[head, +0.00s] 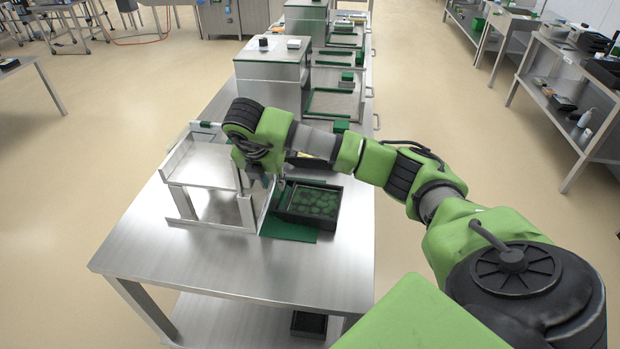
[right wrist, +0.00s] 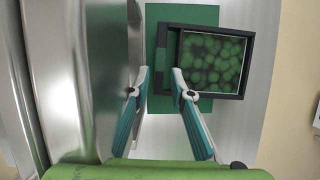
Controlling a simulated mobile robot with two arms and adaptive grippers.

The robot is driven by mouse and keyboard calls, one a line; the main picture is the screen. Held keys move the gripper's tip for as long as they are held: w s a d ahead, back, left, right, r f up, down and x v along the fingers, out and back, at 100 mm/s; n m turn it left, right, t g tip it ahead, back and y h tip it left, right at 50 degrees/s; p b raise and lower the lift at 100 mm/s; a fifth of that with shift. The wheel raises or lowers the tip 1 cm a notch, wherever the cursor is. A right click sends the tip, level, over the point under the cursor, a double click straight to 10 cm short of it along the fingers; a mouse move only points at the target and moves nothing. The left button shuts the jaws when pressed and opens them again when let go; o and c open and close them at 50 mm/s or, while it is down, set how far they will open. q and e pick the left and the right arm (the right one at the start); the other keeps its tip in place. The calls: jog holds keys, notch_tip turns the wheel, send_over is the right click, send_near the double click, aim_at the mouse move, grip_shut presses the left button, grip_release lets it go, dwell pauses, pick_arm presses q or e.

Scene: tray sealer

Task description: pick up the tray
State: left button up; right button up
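The black tray (head: 338,212) with green rounded contents sits on a green mat (head: 285,230) on the steel table. It also shows in the right wrist view (right wrist: 262,60), upper right, with the mat (right wrist: 205,14) under it. My right gripper (head: 268,184) is at the tray's left side in the head view. In the right wrist view its two fingers (right wrist: 160,74) are apart with nothing held between them. The right fingertip overlaps the tray's left side in the picture; I cannot tell whether it touches. My left gripper is not in view.
A steel fixture (head: 205,165) stands close to the left of my right gripper. A steel box-shaped machine (head: 272,75) stands farther back on the table. The table front (head: 250,270) is clear. Side shelves (head: 565,85) stand at the right.

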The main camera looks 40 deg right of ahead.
aim_at(278, 193)
jog(key=shift+w+d+f, duration=0.15)
jog(key=shift+d+f, duration=0.05)
jog(key=shift+f, duration=0.3)
jog(key=shift+d+f, duration=0.1)
jog(key=shift+f, duration=0.1)
jog(key=p+x, duration=0.1)
jog(key=x, duration=0.3)
jog(key=shift+w+d+f, duration=0.15)
jog(key=shift+d+f, duration=0.05)
jog(key=shift+f, duration=0.3)
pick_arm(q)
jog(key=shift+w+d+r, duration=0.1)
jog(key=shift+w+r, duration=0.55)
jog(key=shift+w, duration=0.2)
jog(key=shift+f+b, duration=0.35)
pick_arm(e)
jog(key=shift+f, duration=0.25)
grip_shut()
